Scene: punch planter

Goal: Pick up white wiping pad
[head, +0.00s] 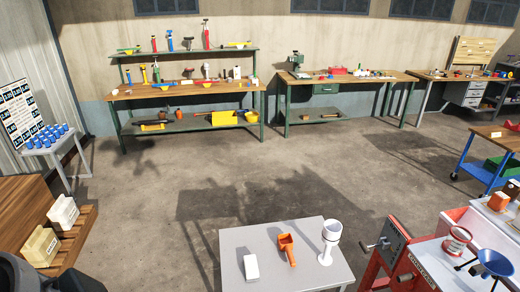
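A small white block (251,267), which looks like the white wiping pad, lies flat on the left part of a small light-grey table (300,276) at the bottom centre of the head view. An orange scoop-like tool (287,249) is to its right on the same table. A white cup-topped stand (329,243) is at the table's right side. Neither of my grippers shows in this view, and nothing is touching the white block.
A red and white machine (440,252) stands close to the table's right. Workbenches (185,88) line the back wall. The concrete floor in the middle is clear.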

